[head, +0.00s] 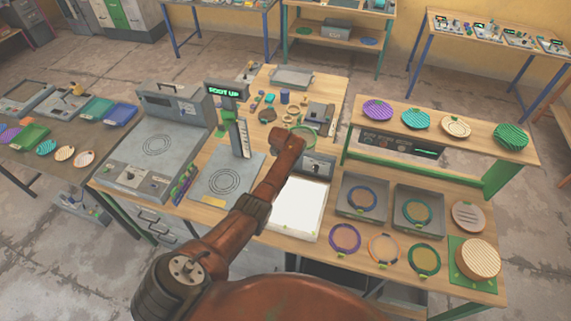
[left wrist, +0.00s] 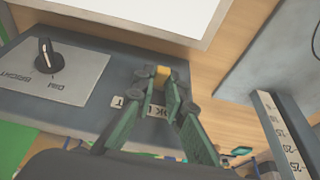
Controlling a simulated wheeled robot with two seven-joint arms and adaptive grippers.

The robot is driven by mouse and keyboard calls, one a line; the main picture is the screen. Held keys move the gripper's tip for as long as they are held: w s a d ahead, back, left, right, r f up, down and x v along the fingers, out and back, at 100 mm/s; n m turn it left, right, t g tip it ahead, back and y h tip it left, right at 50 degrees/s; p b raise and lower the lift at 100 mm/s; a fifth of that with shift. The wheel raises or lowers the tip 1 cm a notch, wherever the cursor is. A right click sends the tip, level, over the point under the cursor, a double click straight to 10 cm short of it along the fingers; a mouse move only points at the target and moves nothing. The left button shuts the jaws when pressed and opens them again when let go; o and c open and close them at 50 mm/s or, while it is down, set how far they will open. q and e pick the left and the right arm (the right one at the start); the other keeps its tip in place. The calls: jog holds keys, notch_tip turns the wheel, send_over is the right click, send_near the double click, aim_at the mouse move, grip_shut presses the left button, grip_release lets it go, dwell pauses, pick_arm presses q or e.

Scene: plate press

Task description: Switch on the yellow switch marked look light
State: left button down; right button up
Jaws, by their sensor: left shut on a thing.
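The yellow switch (left wrist: 162,72) sits near the edge of a dark grey box (left wrist: 95,90) in the left wrist view. My left gripper (left wrist: 160,84) is shut on it, with its green fingertips at either side. A label below the switch (left wrist: 157,111) is partly covered by the fingers; only a few letters show. In the head view my left arm reaches over to the box (head: 319,163); its own forearm and wrist hide the gripper and switch there. My right gripper is in neither view.
A bright white panel (head: 298,208) lies beside the box. A black knob (left wrist: 47,56) marked bright and dim stands on the same box. An upright scale (head: 240,138) with a green display stands left of my arm. Trays with ringed plates (head: 362,194) lie to the right.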

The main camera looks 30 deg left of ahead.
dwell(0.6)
pick_arm(q)
jog(key=c, duration=2)
grip_release()
jog(key=shift+o, duration=0.2)
jog(key=a+v, duration=0.1)
jog(key=v, duration=1.1)
jog(key=shift+w+d, duration=0.25)
jog(key=shift+d, duration=0.15)
